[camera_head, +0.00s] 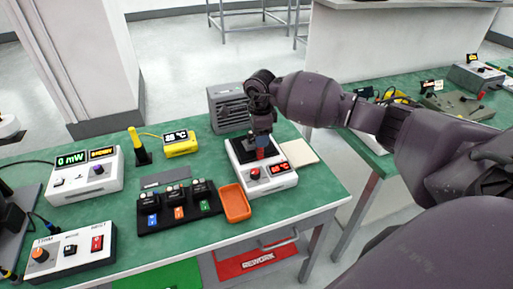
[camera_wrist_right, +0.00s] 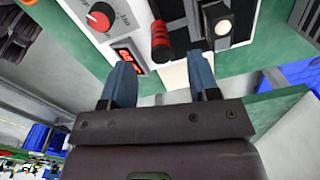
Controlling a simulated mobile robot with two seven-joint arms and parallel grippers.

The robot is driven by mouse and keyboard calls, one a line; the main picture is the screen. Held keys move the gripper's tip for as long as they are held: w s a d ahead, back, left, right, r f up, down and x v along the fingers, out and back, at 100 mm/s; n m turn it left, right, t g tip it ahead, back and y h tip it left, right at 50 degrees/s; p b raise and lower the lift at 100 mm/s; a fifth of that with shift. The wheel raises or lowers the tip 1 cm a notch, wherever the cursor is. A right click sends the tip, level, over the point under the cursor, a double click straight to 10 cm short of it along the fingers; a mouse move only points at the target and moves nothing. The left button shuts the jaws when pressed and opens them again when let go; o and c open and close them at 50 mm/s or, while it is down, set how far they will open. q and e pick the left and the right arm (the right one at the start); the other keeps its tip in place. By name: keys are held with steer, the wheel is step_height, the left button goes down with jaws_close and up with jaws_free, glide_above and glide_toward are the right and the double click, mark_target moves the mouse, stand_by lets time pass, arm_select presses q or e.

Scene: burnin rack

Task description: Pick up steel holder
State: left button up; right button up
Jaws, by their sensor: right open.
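My right gripper (camera_head: 262,136) is over a white heater unit (camera_head: 275,186) with a red display. In the right wrist view its two blue fingers (camera_wrist_right: 162,80) are apart with nothing between the tips. A red-and-black ribbed handle (camera_wrist_right: 161,40) is just beyond the gap between the fingers. A dark block with a pale square (camera_wrist_right: 222,28) is beside it; I cannot tell whether this is the steel holder. Several small dark holders with blue, orange and green tags sit in a black rack (camera_head: 190,221). My left gripper is not in view.
An orange tray (camera_head: 235,203) is between the rack and the heater unit. A grey vented box (camera_head: 229,108) stands behind. A yellow display (camera_head: 180,144), a white meter (camera_head: 87,178) and a switch box (camera_head: 68,251) stand to the left. Green bench (camera_head: 115,228) is bare in places.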

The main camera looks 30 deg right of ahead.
steer(key=shift+d+f, duration=0.15)
steer(key=shift+f, duration=2.5)
steer(key=c, duration=1)
jaws_close()
steer(key=shift+r, duration=0.2)
